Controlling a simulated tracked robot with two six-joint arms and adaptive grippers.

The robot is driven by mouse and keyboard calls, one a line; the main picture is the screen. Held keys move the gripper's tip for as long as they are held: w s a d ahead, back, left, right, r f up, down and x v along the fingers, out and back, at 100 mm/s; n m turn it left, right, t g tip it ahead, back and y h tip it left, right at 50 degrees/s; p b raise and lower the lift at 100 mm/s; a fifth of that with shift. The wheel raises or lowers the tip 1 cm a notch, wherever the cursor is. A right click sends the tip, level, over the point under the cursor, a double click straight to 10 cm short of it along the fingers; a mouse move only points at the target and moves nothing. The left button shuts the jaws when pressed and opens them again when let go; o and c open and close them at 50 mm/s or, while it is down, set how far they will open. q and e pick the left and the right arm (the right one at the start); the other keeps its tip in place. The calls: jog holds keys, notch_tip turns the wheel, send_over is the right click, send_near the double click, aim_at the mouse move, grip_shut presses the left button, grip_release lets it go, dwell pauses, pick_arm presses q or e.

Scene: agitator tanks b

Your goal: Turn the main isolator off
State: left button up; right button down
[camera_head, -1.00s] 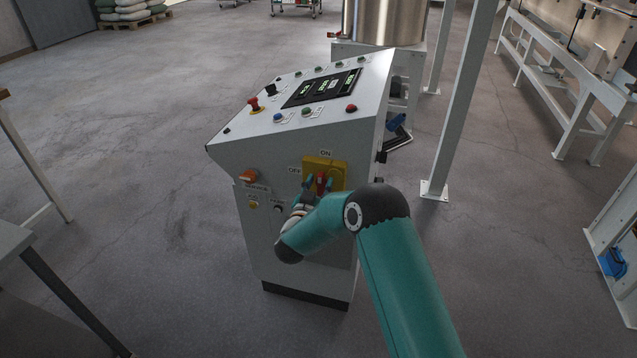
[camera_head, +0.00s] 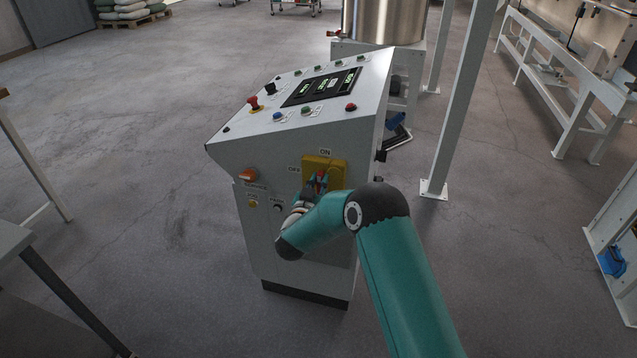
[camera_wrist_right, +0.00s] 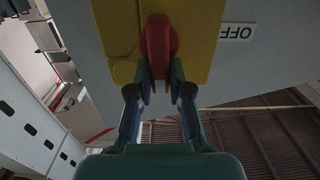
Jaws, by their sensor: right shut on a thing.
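The main isolator is a red handle (camera_wrist_right: 158,45) on a yellow plate (camera_head: 334,168) on the front of a grey control console (camera_head: 292,228). An ON label (camera_head: 326,152) sits above the plate and an OFF label (camera_head: 293,169) to its left. My right gripper (camera_head: 318,180) is at the handle, shut on it. In the right wrist view its two fingers (camera_wrist_right: 160,82) sit on either side of the handle's end. In the head view the gripper and wrist hide part of the handle, so its exact angle is hard to tell. My left gripper is not in view.
An orange knob (camera_head: 248,175) sits left of the isolator. The sloped top carries a red emergency button (camera_head: 254,103), other buttons and a display (camera_head: 322,87). A white post (camera_head: 462,100) stands right of the console.

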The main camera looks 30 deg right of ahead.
jog(key=shift+a+n, duration=0.1)
jog(key=shift+n, duration=0.3)
jog(key=shift+w+a+f+n+p, duration=0.35)
jog(key=shift+f+n, duration=0.1)
jog(key=shift+n, duration=2.4)
jog(key=shift+w+a+f+n+p, duration=0.3)
jog(key=shift+f+n, duration=0.15)
jog(key=shift+n, duration=2.45)
jog(key=shift+w+a+f+n+p, duration=0.25)
jog(key=shift+w+f+n+p, duration=0.15)
jog(key=shift+n, duration=2.45)
jog(key=shift+f, duration=0.1)
jog(key=c, duration=1.1)
grip_release()
jog(key=shift+d, duration=0.1)
jog(key=shift+s, duration=0.1)
